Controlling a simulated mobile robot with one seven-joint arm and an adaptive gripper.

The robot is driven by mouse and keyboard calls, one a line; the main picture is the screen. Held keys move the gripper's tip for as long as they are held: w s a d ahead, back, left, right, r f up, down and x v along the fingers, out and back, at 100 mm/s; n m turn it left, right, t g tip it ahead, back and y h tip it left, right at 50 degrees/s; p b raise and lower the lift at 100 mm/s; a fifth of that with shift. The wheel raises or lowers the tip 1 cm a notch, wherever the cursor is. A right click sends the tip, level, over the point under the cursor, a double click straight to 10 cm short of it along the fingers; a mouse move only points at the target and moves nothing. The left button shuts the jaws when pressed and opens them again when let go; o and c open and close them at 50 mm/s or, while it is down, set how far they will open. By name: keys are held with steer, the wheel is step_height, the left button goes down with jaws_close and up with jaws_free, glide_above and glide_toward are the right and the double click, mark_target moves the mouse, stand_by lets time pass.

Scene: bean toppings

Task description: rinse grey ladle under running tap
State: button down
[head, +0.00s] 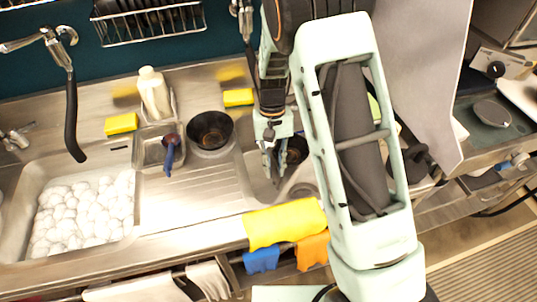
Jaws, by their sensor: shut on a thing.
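My gripper (272,148) is in the middle of the head view, pointing down over the right-hand sink basin (256,185). It is shut on a thin grey thing that looks like the grey ladle (275,168); the rest of it is mostly hidden by my gripper and arm. A tap (243,18) shows partly at the top, left of my arm. I cannot see running water there. Another tap with a black spout (72,110) hangs over the left basin, and no water shows from it.
A black pot (210,131) stands left of my gripper. White round things fill the left basin (135,215). A yellow cloth (285,222) hangs at the front edge.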

steer(key=shift+d, duration=0.25)
steer(key=shift+a, duration=0.2)
steer(key=shift+a, duration=0.35)
steer(key=shift+s, duration=0.1)
